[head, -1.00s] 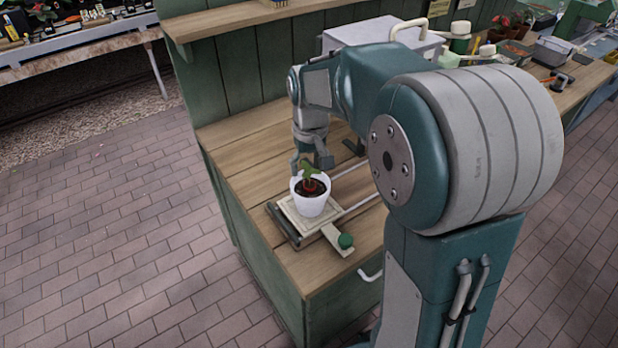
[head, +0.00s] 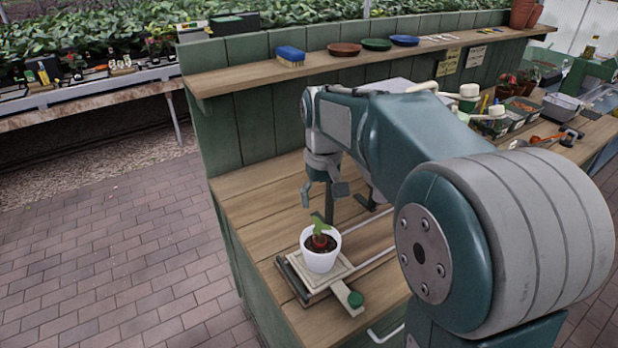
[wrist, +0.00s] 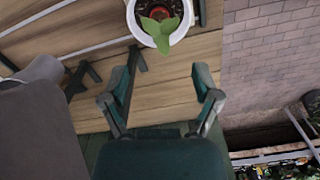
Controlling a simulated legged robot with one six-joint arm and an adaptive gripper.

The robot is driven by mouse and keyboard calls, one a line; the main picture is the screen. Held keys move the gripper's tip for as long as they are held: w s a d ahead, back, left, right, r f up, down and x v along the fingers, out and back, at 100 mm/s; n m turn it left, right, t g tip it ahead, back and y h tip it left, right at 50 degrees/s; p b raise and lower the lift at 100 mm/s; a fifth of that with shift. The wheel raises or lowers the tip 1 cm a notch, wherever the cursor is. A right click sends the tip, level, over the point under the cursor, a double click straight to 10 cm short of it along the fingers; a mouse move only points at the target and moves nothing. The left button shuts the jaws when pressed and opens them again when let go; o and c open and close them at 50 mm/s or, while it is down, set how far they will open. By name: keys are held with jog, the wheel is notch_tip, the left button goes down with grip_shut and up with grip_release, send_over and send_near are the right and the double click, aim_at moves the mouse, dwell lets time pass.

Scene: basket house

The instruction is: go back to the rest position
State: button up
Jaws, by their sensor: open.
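My gripper (head: 321,196) hangs above the wooden bench, just behind the potted plant, with its fingers apart and nothing between them. In the wrist view my gripper (wrist: 165,95) shows two spread fingers over bare planks. The white pot (head: 320,258) with dark soil and a small green plant (head: 319,232) stands upright on a pale square plate (head: 340,275) near the bench's front left corner. The pot also shows at the top of the wrist view (wrist: 182,34), apart from the fingertips.
The plate sits on a slide with rails and a green knob (head: 355,299). Trays and tools crowd the bench's right side. The brick floor (head: 110,250) at left is clear.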

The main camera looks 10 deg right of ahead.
jog(key=s+r+m+t, duration=0.1)
jog(key=s+t, duration=0.4)
jog(key=s, duration=1.6)
jog(key=shift+s+t, duration=0.25)
jog(key=shift+t, duration=0.05)
